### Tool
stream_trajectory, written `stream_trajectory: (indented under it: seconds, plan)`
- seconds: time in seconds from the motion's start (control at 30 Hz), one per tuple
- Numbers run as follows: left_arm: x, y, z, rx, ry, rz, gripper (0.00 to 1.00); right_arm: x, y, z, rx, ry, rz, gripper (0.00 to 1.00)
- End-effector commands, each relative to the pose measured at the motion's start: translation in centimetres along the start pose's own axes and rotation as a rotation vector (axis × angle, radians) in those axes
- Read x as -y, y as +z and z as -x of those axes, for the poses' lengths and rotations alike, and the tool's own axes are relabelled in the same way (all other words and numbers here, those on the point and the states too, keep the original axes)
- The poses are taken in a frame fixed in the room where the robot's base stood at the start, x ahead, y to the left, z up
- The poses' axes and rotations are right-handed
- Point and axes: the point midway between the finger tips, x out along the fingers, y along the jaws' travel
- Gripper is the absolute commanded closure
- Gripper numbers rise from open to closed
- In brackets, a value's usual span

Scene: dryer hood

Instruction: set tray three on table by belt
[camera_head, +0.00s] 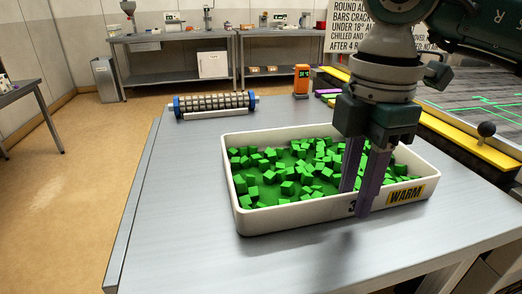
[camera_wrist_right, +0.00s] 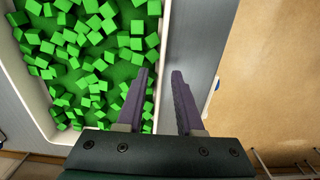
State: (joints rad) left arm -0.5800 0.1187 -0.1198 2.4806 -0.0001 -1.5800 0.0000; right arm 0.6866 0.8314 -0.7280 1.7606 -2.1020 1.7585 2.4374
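The white tray (camera_head: 290,217) is full of green cubes and stands on the grey metal table (camera_head: 180,215). Its near wall carries a "WARM" label and a partly covered "3". My right gripper (camera_head: 358,200) points down at this near wall, with one purple finger on the tray's inner side and the other outside. In the right wrist view the fingertips (camera_wrist_right: 160,75) are apart, with the tray's wall (camera_wrist_right: 167,30) running between them. Whether either finger touches the wall is unclear. My left gripper is out of view.
A roller with blue ends (camera_head: 213,104) and an orange device (camera_head: 301,81) stand at the table's back. The belt (camera_head: 475,100) with a yellow rail (camera_head: 450,132) and a dark knob (camera_head: 486,129) lies to the right. The table left of the tray is clear.

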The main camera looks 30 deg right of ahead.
Motion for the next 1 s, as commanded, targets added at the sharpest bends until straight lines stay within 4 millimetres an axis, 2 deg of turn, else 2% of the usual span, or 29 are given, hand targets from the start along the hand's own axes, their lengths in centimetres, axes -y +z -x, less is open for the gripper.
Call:
stream_trajectory:
  seconds: [0.3,0.5,0.67,1.0]
  plan:
    - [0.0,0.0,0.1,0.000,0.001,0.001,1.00,-0.1,0.0,6.9,-0.001,0.007,0.000,0.64]
    - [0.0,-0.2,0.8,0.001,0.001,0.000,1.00,-0.1,0.0,10.6,0.001,0.004,0.001,0.64]
    - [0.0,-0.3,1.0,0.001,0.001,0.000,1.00,0.0,0.0,11.4,0.001,0.001,0.000,0.64]
    - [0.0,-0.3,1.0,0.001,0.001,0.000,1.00,0.0,0.0,11.4,0.000,0.000,0.000,0.64]
